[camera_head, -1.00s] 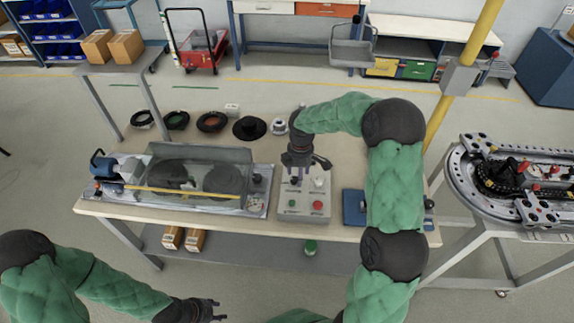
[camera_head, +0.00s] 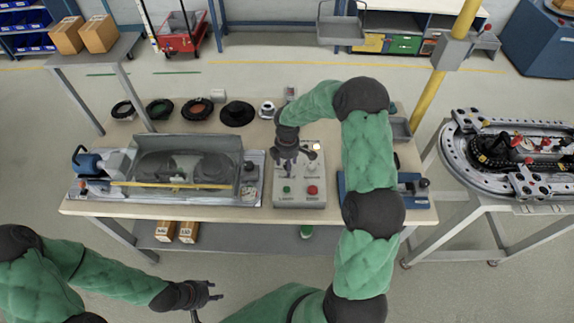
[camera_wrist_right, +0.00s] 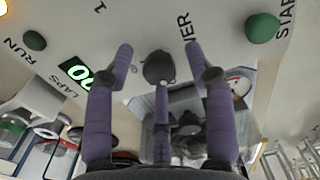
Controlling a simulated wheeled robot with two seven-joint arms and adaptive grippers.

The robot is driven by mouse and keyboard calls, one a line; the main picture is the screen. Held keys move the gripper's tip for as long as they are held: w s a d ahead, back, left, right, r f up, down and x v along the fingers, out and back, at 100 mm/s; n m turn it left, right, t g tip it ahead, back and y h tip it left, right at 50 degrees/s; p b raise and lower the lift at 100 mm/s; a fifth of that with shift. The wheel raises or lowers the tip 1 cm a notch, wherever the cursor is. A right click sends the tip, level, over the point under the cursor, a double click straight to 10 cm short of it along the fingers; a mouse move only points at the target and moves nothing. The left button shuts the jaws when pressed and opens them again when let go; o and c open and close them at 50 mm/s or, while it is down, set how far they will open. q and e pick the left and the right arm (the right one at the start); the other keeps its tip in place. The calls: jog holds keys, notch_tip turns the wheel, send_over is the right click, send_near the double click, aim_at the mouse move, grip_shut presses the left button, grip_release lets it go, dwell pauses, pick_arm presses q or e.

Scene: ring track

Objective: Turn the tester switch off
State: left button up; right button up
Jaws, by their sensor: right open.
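The tester's grey control box (camera_head: 300,197) stands on the bench, with a green button and a red button on its front part. In the right wrist view, its panel (camera_wrist_right: 217,52) carries a dark round switch knob (camera_wrist_right: 158,67) beside partly hidden power lettering. My right gripper (camera_head: 290,163) is over the box. In the right wrist view the gripper (camera_wrist_right: 160,62) is open, its fingers apart on both sides of the knob; contact is not clear. In the head view the gripper covers the switch. My left gripper (camera_head: 210,291) looks open and empty, low in front of the bench.
A fixture with a clear cover (camera_head: 190,150) stands left of the box, a blue tray (camera_head: 412,196) right of it. The ring track (camera_head: 500,160) stands on a table at right. A lit display (camera_wrist_right: 77,70) shows on the panel.

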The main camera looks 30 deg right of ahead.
jog(key=shift+f, duration=0.45)
grip_shut()
